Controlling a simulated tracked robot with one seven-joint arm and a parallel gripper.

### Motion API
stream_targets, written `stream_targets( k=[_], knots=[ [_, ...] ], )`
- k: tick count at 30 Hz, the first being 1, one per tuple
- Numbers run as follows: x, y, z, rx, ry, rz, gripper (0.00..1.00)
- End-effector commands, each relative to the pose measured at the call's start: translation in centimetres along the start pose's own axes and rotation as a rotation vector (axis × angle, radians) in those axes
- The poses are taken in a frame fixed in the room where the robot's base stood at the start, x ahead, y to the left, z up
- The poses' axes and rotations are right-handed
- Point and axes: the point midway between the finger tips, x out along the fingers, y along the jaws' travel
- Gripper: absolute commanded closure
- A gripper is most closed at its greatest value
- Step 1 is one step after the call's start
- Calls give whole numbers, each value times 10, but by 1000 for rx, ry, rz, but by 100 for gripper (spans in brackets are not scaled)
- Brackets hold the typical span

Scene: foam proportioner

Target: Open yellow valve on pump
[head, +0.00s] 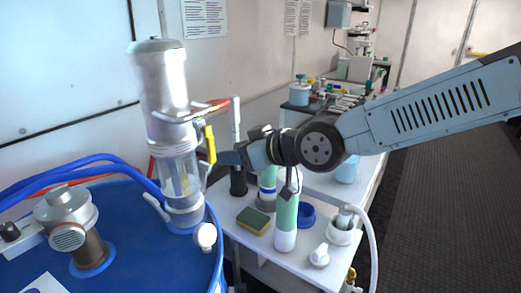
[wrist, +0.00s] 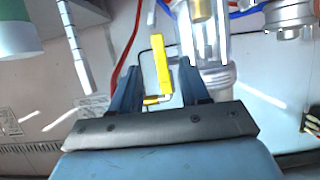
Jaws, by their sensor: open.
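The pump (head: 165,95) is a grey and clear cylinder standing upright on the blue drum. Its yellow valve (head: 210,143) is a narrow lever on the pump's right side, standing nearly upright in the head view. My gripper (head: 226,158) is just right of the valve, pointing left toward the pump. In the wrist view the yellow valve (wrist: 161,62) shows between the two spread fingers of my gripper (wrist: 160,80), with gaps on both sides. The pump's clear body (wrist: 208,40) is beside the right finger there. I cannot tell whether a finger touches the lever.
The blue drum (head: 130,240) carries blue hoses (head: 90,163) and a second metal fitting (head: 68,220). A white table (head: 240,238) below my arm holds a sponge (head: 253,220), a green-and-white bottle (head: 286,225) and a blue dish (head: 306,215). The dark floor at the right is clear.

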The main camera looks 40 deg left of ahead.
Motion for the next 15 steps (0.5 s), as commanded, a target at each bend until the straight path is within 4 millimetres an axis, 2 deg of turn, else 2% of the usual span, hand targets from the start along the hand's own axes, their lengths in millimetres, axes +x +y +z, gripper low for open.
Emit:
stream_targets(
  k=[15],
  knots=[
    [-42, 0, 0, 0, 1, 3, 54]
  ],
)
